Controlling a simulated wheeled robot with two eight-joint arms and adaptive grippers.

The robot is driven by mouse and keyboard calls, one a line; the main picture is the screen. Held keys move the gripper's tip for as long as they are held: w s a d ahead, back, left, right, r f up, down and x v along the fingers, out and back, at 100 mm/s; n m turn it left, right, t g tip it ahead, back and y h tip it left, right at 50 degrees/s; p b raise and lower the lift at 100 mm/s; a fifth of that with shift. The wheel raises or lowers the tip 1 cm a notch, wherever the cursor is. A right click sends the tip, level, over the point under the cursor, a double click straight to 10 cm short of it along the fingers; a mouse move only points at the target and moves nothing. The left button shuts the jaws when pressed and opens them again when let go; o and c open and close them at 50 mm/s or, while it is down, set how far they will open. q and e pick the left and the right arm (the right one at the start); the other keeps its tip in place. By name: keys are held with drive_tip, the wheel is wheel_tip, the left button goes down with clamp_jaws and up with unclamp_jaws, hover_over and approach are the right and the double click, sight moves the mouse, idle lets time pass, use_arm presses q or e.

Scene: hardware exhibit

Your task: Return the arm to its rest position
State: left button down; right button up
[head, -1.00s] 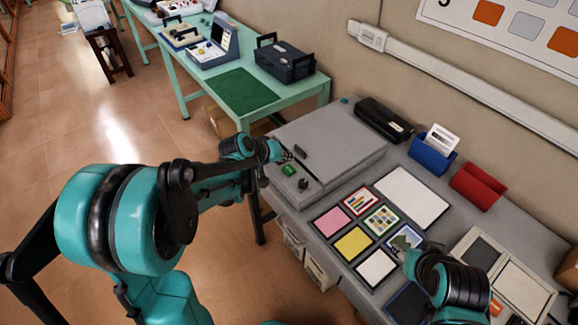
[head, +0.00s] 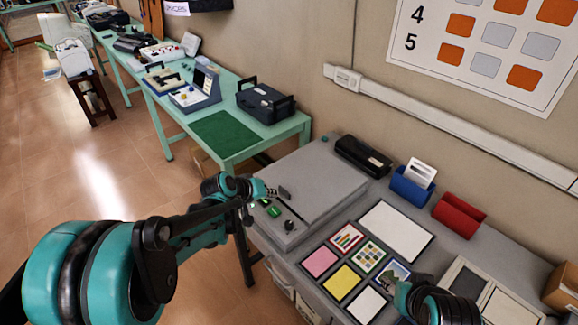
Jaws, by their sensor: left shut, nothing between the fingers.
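My left arm comes in from the left. Its gripper (head: 272,190) is small in the picture and sits at the left edge of the grey raised box (head: 325,185) on the grey table, near a green knob (head: 274,211). Its fingers are shut with nothing seen between them. My right arm shows at the bottom right, with its wrist part (head: 440,308) over the front of the grey table, by the picture cards. Its fingertips are too hidden to read.
The grey table holds coloured cards (head: 343,281), a white panel (head: 397,231), a black case (head: 363,156), a blue holder (head: 411,190) and a red holder (head: 459,214). A green table (head: 236,158) with a dark toolbox (head: 265,101) stands behind. Open floor lies at left.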

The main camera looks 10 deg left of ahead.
use_arm(q)
drive_tip(key=s+r+m+y, duration=0.2)
drive_tip(key=s, duration=1)
drive_tip(key=s+r+m+g+y, duration=0.1)
drive_tip(key=s+r+y, duration=0.1)
drive_tip(key=s, duration=1.1)
drive_tip(key=shift+m, duration=0.4)
drive_tip(key=shift+d, duration=0.1)
idle(0.4)
